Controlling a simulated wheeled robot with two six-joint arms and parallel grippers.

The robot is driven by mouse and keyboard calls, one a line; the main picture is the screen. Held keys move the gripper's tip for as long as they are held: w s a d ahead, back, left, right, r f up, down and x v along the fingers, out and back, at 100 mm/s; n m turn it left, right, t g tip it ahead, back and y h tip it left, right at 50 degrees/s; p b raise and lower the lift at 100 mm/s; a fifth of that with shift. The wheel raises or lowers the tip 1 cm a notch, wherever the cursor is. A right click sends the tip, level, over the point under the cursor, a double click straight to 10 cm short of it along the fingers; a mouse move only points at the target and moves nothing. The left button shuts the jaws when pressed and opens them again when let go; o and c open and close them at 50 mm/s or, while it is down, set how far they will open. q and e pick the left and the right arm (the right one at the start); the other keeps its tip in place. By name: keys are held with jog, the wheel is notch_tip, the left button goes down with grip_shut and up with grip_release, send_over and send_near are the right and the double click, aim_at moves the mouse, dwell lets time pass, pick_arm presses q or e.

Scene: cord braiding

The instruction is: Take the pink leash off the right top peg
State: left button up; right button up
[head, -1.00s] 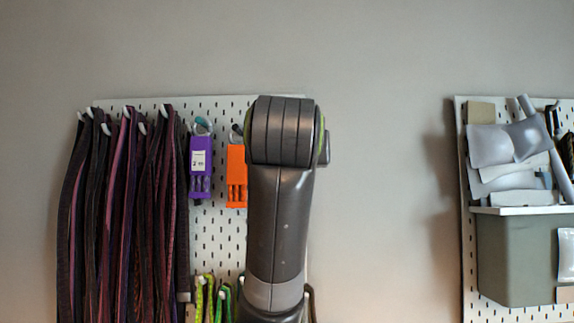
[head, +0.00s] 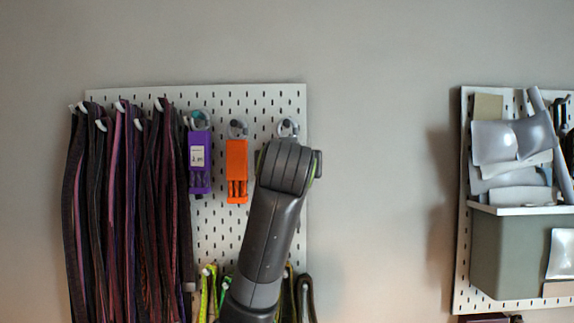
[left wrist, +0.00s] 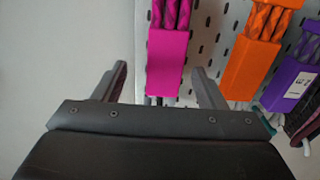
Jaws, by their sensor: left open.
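The pink leash (left wrist: 168,62) shows in the left wrist view as a magenta holder with patterned pink cord. It lies between the two fingers of my open left gripper (left wrist: 160,70), with space at both sides; I cannot tell how far in depth the fingers reach. In the head view the leash is hidden behind my left arm. The right top peg (head: 288,125) shows just above that arm, with a pale ring at it. My left gripper's fingers are hidden in the head view. My right gripper is in neither view.
The white pegboard (head: 265,100) also bears an orange leash (head: 237,168) and a purple leash (head: 200,165) to the left. Many dark cords (head: 125,210) hang farther left. Green cords (head: 209,290) hang below. Bare wall (head: 385,190) lies to the right, before another board.

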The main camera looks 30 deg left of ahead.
pick_arm(q)
jog(key=p+x, duration=0.4)
jog(key=x, duration=0.1)
jog(key=shift+a+r+p, duration=0.25)
jog(key=shift+a+p, duration=0.05)
jog(key=shift+a, duration=0.05)
jog(key=c, duration=1.2)
